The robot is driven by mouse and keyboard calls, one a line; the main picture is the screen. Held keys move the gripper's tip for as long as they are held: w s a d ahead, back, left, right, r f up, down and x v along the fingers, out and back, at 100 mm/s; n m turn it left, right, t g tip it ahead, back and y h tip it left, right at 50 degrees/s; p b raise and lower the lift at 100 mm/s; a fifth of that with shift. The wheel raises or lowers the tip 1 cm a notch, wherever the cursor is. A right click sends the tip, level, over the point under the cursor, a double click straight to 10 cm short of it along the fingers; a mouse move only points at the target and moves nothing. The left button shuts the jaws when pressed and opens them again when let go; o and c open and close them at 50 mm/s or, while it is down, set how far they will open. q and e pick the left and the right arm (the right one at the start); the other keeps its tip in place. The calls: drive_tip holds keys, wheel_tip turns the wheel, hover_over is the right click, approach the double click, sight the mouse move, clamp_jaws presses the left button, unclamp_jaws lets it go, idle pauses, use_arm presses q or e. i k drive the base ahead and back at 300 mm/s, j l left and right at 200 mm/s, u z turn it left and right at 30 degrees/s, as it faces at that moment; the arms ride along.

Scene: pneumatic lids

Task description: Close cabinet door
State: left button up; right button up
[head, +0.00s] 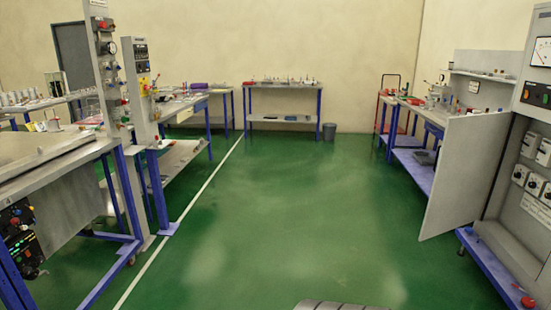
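A grey flat door panel (463,178) stands upright on the right side of the head view. It sticks out into the aisle from a grey control cabinet (533,92) at the right edge, so the door looks open. Its hinge line is hard to make out. The lower part of the cabinet, behind the door, shows switch units and a pale label. Neither of my grippers is in the head view.
A blue-framed base (485,265) runs under the cabinet. Workbenches (410,120) stand behind the door. Benches with panels (140,85) line the left, and a bench (283,87) and bin (329,131) stand at the back. The green floor (300,200) between is clear.

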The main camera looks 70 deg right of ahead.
sight(471, 147)
drive_tip(key=i+l+z, duration=0.1)
drive_tip(key=l+z, duration=0.2)
drive_tip(key=i+l+z, duration=0.1)
drive_tip(key=l+z, duration=0.2)
drive_tip(key=l, duration=0.15)
drive_tip(key=i+l+z, duration=0.15)
drive_tip(key=l+z, duration=0.2)
drive_tip(key=i+l+z, duration=0.95)
drive_tip(key=z, duration=0.25)
drive_tip(key=i+z, duration=0.85)
drive_tip(key=i+j+z, duration=0.2)
drive_tip(key=i+z, duration=0.25)
drive_tip(key=i+j+z, duration=0.3)
drive_tip(key=z, duration=0.15)
drive_tip(key=i+j+z, duration=0.7)
drive_tip(key=j+z, duration=0.2)
drive_tip(key=j, duration=0.25)
drive_tip(key=j+z, duration=0.25)
drive_tip(key=j, duration=0.15)
